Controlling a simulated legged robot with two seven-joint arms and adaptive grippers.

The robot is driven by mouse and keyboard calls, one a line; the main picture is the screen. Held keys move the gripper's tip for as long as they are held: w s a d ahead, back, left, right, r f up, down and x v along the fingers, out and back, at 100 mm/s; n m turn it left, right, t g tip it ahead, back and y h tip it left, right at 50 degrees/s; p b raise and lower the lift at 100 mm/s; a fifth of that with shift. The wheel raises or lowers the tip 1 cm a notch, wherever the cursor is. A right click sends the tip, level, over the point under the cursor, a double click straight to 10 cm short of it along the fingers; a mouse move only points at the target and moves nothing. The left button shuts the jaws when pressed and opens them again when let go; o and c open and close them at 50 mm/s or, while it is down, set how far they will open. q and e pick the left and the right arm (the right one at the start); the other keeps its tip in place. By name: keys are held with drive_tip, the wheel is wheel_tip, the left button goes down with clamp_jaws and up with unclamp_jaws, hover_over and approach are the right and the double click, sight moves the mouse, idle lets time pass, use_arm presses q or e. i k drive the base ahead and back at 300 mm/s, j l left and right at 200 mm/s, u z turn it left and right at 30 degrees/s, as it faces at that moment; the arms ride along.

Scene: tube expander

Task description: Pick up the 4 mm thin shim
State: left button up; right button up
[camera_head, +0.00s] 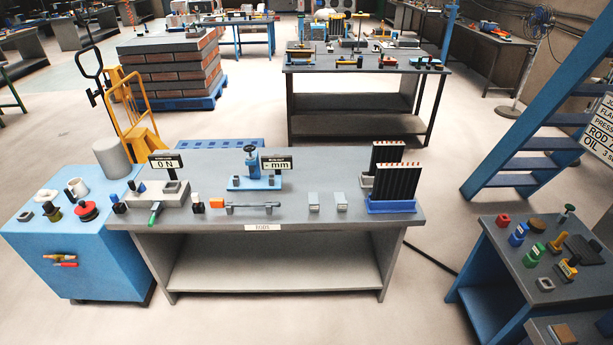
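Two small grey blocks with pale labels stand side by side on the front of the grey workbench (290,222): a left block (314,203) and a right block (341,202). They may be shims, but their labels are too small to read, so I cannot tell which, if either, is the 4 mm thin shim. Neither of my grippers is in view.
A blue rack (391,206) with dark upright plates stands right of the blocks. A blue fixture (254,182) with a "- mm" display (277,163) is behind left. A force display (165,163) reads "0 N". A blue cabinet (95,248) adjoins left.

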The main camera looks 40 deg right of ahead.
sight(341, 204)
drive_tip(key=i+z, duration=0.1)
drive_tip(key=i, duration=0.45)
drive_tip(key=i+j+z, duration=0.1)
drive_tip(key=i, duration=0.5)
drive_tip(key=i+j+z, duration=0.1)
drive_tip(key=i, duration=0.45)
drive_tip(key=i+j, duration=0.2)
drive_tip(key=i, duration=0.35)
drive_tip(key=z, duration=0.05)
